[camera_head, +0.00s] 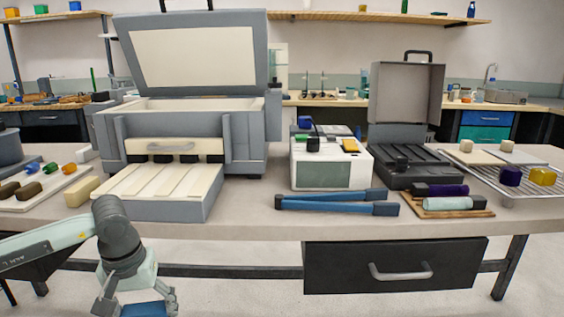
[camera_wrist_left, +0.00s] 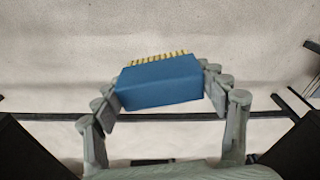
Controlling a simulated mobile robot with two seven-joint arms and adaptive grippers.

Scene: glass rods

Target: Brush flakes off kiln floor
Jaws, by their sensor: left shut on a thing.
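My left gripper (camera_wrist_left: 163,95) is shut on a blue brush (camera_wrist_left: 160,82) with a row of yellow bristles along its far edge. The brush also shows at the bottom edge of the head view (camera_head: 146,309), partly cut off. Gripper and brush are in front of the table and below its top. The grey kiln (camera_head: 190,130) stands at the left of the table with its lid raised. Its cream grooved floor (camera_head: 160,183) extends out at the front. I cannot make out flakes on it. My right gripper is not in view.
Blue tongs (camera_head: 335,201) lie near the table's front edge. A white box (camera_head: 330,170), an open dark case (camera_head: 405,165) and a wire rack (camera_head: 510,172) stand to the right. A tray of coloured pieces (camera_head: 40,190) and a cream block (camera_head: 81,191) lie left of the kiln.

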